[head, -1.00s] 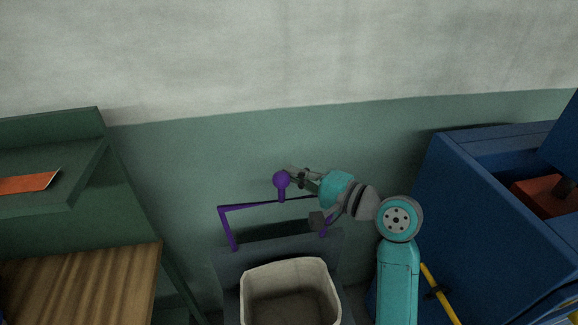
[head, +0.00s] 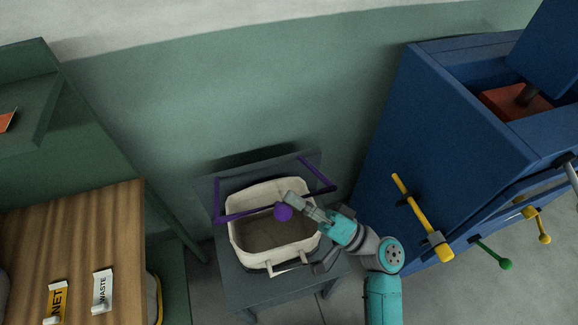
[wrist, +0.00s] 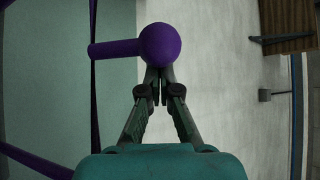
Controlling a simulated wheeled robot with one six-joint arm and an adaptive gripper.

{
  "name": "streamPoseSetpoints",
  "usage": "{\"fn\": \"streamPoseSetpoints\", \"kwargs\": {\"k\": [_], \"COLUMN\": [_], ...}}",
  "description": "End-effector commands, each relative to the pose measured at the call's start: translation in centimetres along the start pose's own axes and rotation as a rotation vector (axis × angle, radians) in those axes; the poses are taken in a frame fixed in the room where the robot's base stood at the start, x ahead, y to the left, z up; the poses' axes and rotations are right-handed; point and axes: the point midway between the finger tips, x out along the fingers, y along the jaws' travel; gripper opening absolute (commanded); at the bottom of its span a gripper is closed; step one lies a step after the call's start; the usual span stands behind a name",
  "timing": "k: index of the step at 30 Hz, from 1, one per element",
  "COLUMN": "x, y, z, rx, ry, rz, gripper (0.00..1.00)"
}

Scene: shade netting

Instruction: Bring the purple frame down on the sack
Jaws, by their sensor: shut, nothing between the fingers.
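The purple frame (head: 245,214) is swung low, with its side arms running back to the dark stand. Its front bar crosses above the sack's opening in the head view. I cannot tell whether it touches the rim. Its round purple knob (head: 283,212) also shows large in the wrist view (wrist: 160,45). The cream sack (head: 243,256) stands open on the dark grey stand (head: 245,288). My gripper (head: 294,199) is shut and empty, its tips right at the knob; in the wrist view the fingertips (wrist: 158,82) meet just below it. Part of the bar is hidden behind my gripper.
A blue cabinet (head: 390,150) with a yellow lever (head: 420,215) and coloured knobs stands close on the right. A wooden-topped bench (head: 110,230) with tags stands on the left. The green wall (head: 220,100) is behind the stand.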

Motion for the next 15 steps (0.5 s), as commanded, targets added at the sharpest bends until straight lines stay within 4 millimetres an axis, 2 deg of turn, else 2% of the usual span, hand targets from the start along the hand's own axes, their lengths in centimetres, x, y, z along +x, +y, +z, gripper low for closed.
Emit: {"fn": "streamPoseSetpoints", "kwargs": {"k": [8, 15], "x": [-4.7, -8.3], "y": [2.7, 5.9], "z": [4.3, 7.6], "rx": [-0.129, -0.252], "ry": [0.002, 0.0], "rz": [-0.144, -0.276], "gripper": [0.0, 0.0]}}
